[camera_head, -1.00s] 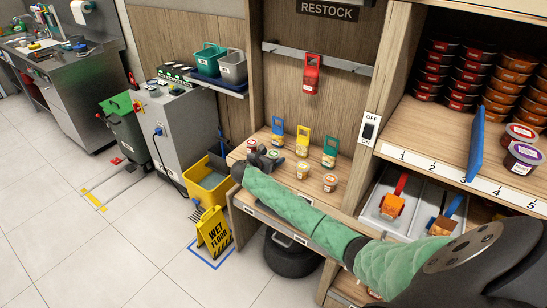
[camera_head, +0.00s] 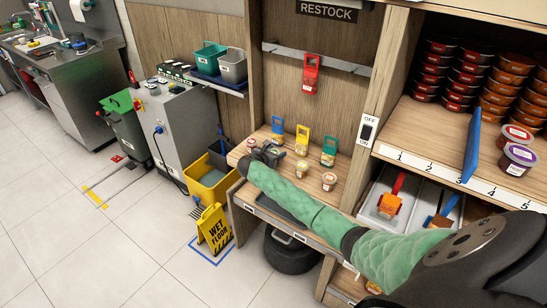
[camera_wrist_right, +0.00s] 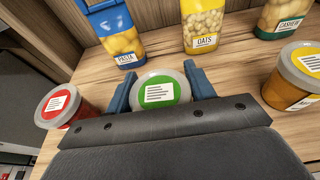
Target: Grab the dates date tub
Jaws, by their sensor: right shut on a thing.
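My right gripper (camera_head: 268,153) reaches over the small wooden counter. In the right wrist view, its two blue fingers (camera_wrist_right: 160,90) are shut on a clear tub with a green lid label (camera_wrist_right: 160,91), one finger on each side. The tub is upright; the print on its label is too small to read, so I cannot tell whether it is the dates tub. A red-labelled tub (camera_wrist_right: 62,106) stands to the left and a yellow-labelled tub (camera_wrist_right: 293,76) to the right, both outside the fingers. My left gripper is not in view.
Behind the tubs stand the blue pasta container (camera_wrist_right: 113,32), yellow oats container (camera_wrist_right: 202,25) and green cashew container (camera_wrist_right: 279,17). Other tubs (camera_head: 329,181) stand on the counter (camera_head: 283,196). A red container (camera_head: 311,74) is at the rail. A wooden post (camera_head: 374,100) stands right of the counter.

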